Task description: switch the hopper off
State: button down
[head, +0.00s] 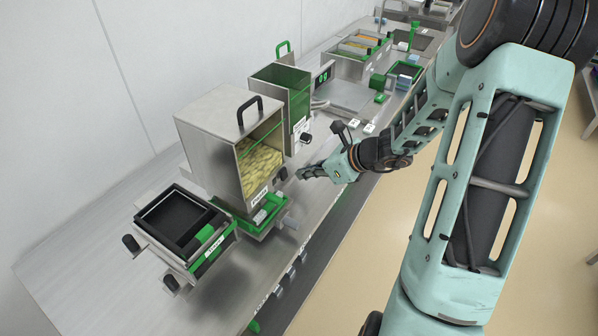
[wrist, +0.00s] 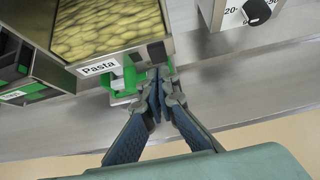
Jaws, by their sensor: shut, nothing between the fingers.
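The hopper (head: 212,148) is a tall steel box with a black handle on top and a window showing yellow pasta. In the wrist view its pasta window (wrist: 108,28) fills the upper left, above a white "Pasta" label (wrist: 99,68). A small dark block (wrist: 157,52), perhaps its switch, sits at the hopper's lower right corner; its on or off position cannot be told. My gripper (head: 302,173) is right of this corner. In the wrist view my gripper (wrist: 160,76) is shut and empty, its tips just below the dark block; contact cannot be told.
A green-sided steel unit (head: 281,90) with a dial (wrist: 257,12) stands behind the hopper. A black tray sealer unit (head: 176,218) stands in front left. A green tray holder (wrist: 122,88) lies under the hopper.

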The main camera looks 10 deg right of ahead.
jog(key=s+d+r, duration=0.4)
jog(key=r, duration=0.4)
jog(key=shift+r, duration=0.15)
